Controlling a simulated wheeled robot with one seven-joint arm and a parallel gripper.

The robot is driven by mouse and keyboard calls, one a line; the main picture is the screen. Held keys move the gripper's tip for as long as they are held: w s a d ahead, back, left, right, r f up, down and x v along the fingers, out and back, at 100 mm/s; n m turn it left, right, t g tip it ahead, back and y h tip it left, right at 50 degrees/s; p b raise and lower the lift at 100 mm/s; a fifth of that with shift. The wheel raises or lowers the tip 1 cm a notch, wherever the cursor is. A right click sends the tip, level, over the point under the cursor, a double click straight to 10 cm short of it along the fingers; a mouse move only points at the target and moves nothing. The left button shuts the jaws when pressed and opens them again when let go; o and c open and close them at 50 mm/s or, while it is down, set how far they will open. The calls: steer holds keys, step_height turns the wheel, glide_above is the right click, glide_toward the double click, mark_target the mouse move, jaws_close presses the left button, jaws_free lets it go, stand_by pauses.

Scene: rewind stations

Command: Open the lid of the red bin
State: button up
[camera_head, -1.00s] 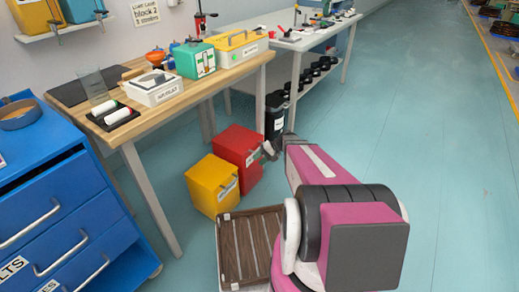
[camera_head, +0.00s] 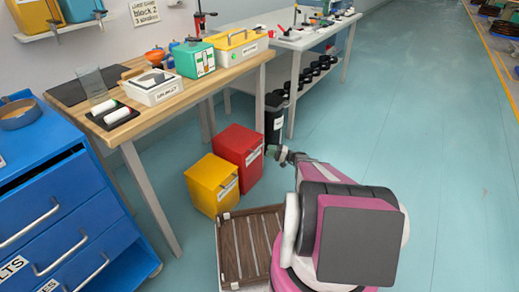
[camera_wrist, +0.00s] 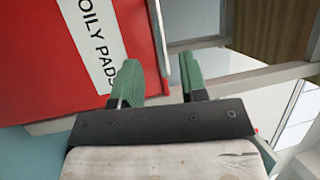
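The red bin (camera_head: 240,145) stands on the floor beside the wooden workbench, behind the yellow bin, and its lid looks closed. Its white label faces right in the head view. In the wrist view the red bin (camera_wrist: 60,60) fills the upper left, with an "OILY PADS" label. My gripper (camera_head: 272,151) is just right of the red bin in the head view. In the wrist view its green fingers (camera_wrist: 158,75) are apart, the left one over the red face and the right one past the bin's edge. I cannot tell whether either touches the bin.
The yellow bin (camera_head: 212,185) stands right beside the red bin. A dark container (camera_head: 274,118) is behind it, by the white table. A brown slatted crate (camera_head: 228,262) lies in front. The workbench (camera_head: 150,120) is at left; open floor (camera_head: 420,110) is at right.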

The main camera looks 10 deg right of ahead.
mark_target(259, 148)
steer(key=x, duration=0.6)
steer(key=shift+w+a, duration=0.15)
steer(key=shift+a, duration=0.15)
steer(key=shift+r, duration=0.1)
jaws_close()
